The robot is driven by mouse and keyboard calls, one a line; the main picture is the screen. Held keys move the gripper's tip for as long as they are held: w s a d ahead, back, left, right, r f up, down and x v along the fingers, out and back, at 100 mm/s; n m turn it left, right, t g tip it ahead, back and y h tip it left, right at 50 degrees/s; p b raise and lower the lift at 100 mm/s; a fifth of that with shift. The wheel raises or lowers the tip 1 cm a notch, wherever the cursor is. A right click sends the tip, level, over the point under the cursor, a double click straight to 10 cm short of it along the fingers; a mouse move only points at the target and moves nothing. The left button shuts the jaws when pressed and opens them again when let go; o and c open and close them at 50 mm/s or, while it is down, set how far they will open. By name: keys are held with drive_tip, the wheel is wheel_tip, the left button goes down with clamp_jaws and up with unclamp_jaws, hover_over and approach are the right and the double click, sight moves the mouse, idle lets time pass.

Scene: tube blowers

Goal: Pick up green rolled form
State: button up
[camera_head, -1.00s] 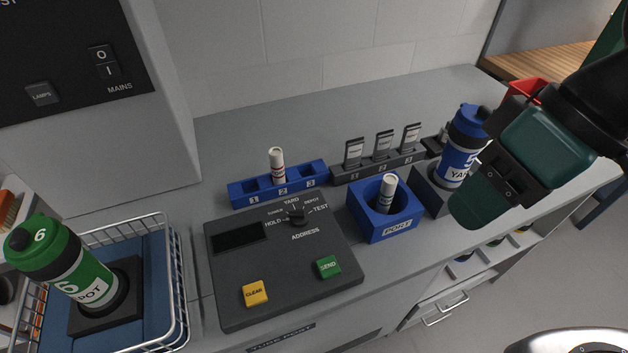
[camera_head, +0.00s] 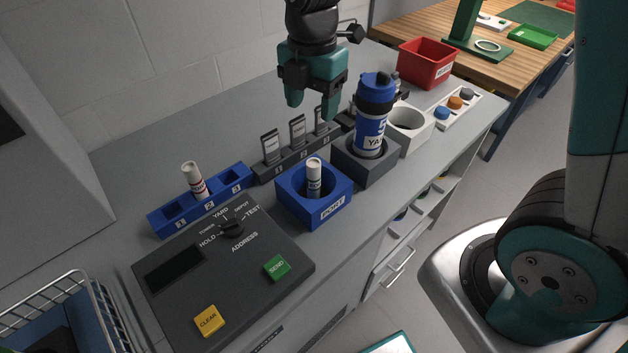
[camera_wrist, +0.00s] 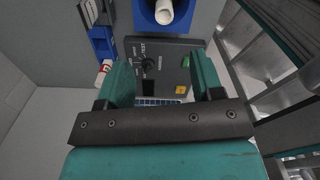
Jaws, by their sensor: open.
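No rolled form that is clearly green shows. A white rolled form (camera_head: 314,178) stands in the blue PORT box (camera_head: 334,206); its small print is dark or bluish, and I cannot tell its colour. Another white rolled form with red markings (camera_head: 194,180) stands in slot 2 of the blue rack (camera_head: 168,217). My gripper (camera_head: 313,106) is open and empty, pointing down above the dark card holder, behind the PORT box. In the wrist view the fingers (camera_wrist: 163,84) are apart over the control panel (camera_wrist: 160,52), with the PORT roll (camera_wrist: 164,11) at the top edge.
A blue YARD bottle (camera_head: 371,128) stands upright in a grey block right of the PORT box. A white holder (camera_head: 407,128) and a red bin (camera_head: 427,64) lie beyond. A wire basket (camera_head: 75,308) is at lower left. The back-left counter is clear.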

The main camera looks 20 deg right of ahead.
sight(314, 174)
wheel_tip(314, 174, down, 12)
drive_tip(key=shift+r+p, duration=0.1)
drive_tip(key=shift+p, duration=0.7)
drive_tip(key=shift+s+f+p, duration=0.2)
drive_tip(key=shift+f+p, duration=0.25)
drive_tip(key=shift+f, duration=0.95)
drive_tip(key=shift+s+f+p, duration=0.15)
drive_tip(key=shift+f+p, duration=0.3)
drive_tip(key=shift+f, duration=0.9)
drive_tip(key=c, duration=1)
